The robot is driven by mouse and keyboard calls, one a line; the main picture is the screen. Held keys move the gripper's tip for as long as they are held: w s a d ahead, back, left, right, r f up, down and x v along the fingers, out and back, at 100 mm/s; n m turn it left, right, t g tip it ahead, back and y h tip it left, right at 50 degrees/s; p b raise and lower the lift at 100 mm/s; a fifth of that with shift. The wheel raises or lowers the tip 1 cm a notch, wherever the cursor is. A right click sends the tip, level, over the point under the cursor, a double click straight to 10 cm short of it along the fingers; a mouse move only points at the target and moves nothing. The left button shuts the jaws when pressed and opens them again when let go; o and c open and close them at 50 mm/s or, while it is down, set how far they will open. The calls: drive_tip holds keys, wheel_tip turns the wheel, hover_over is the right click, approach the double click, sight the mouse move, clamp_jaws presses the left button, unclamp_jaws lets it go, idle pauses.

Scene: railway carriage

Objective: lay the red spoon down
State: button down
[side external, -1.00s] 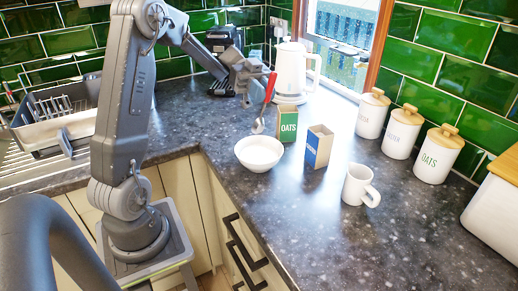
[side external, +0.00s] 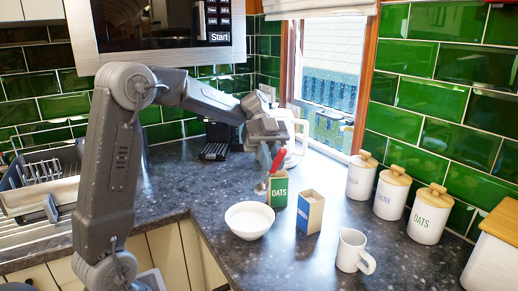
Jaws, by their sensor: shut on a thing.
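The red spoon has a red handle (side external: 277,160) and a pale metal head (side external: 260,188). My gripper (side external: 273,146) is shut on the upper handle and hides part of it. The spoon hangs tilted, head down and to the left, beside the green and white OATS box (side external: 279,191). I cannot tell whether its head touches the counter (side external: 190,182).
A white bowl (side external: 249,221) is in front of the spoon. A blue-fronted box (side external: 309,213) and a white mug (side external: 353,251) stand to the right. A white kettle (side external: 297,140) is behind my gripper. Lidded canisters (side external: 393,194) line the wall. The counter left of the bowl is clear.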

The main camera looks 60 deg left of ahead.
drive_tip(key=s+d+r+m+t+y, duration=0.1)
drive_tip(key=s+d+m+y, duration=0.3)
drive_tip(key=d+m+y, duration=0.8)
drive_tip(key=f, duration=0.5)
drive_tip(key=d+f+n+t, duration=0.1)
drive_tip(key=f, duration=0.5)
drive_tip(key=f+n+t, duration=0.1)
drive_tip(key=f, duration=0.5)
drive_tip(key=shift+w+d+f+h, duration=0.25)
drive_tip(key=shift+d+h, duration=0.1)
drive_tip(key=shift+h, duration=0.05)
drive_tip(key=shift+f, duration=3.25)
drive_tip(key=c, duration=1)
unclamp_jaws()
